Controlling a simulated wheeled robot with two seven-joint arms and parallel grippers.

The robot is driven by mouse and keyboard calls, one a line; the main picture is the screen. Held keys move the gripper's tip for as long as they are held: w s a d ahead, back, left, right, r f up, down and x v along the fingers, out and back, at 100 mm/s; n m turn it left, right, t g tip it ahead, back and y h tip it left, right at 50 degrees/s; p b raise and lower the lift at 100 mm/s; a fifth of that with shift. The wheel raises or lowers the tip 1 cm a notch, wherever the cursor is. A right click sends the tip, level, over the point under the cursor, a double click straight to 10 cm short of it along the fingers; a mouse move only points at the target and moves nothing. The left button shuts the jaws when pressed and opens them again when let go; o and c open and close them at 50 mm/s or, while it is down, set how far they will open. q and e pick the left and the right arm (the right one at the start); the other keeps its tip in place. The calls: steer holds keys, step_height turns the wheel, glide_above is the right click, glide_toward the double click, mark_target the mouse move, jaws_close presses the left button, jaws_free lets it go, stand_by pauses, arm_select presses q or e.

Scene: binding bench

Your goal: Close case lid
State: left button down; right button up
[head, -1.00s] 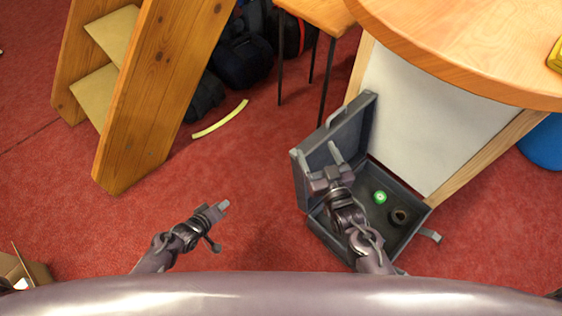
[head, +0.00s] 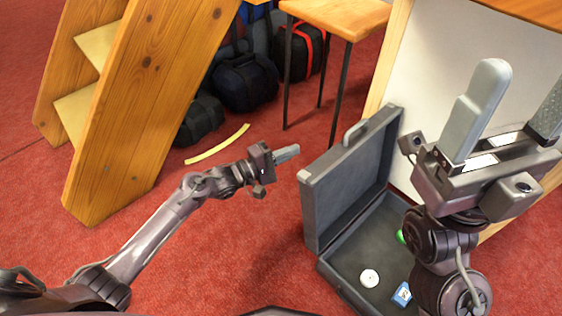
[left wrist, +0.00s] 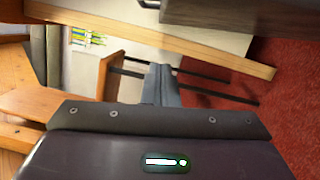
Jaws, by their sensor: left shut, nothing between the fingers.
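The grey case lies open on the red floor. Its lid (head: 350,180) stands up steeply on the left side, with a handle on its top edge, and its base (head: 345,288) is partly hidden by my right arm. My left gripper (head: 287,153) is shut and empty, just left of the lid's outer face and apparently close to it; contact cannot be told. Its closed fingers also show in the left wrist view (left wrist: 163,85). My right gripper (head: 510,105) is raised in front of the case, fingers wide apart, with nothing between them.
In the base lie a white round item (head: 369,278), a blue item (head: 402,294) and a green item (head: 400,237). A small wooden table (head: 335,20) and bags (head: 245,82) stand behind. Wooden steps (head: 150,100) rise at left.

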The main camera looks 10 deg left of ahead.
arm_select(q)
steer(key=d+b, duration=0.2)
steer(key=d, duration=0.4)
steer(key=shift+w+d+r, duration=0.35)
steer(key=shift+w+r, duration=0.05)
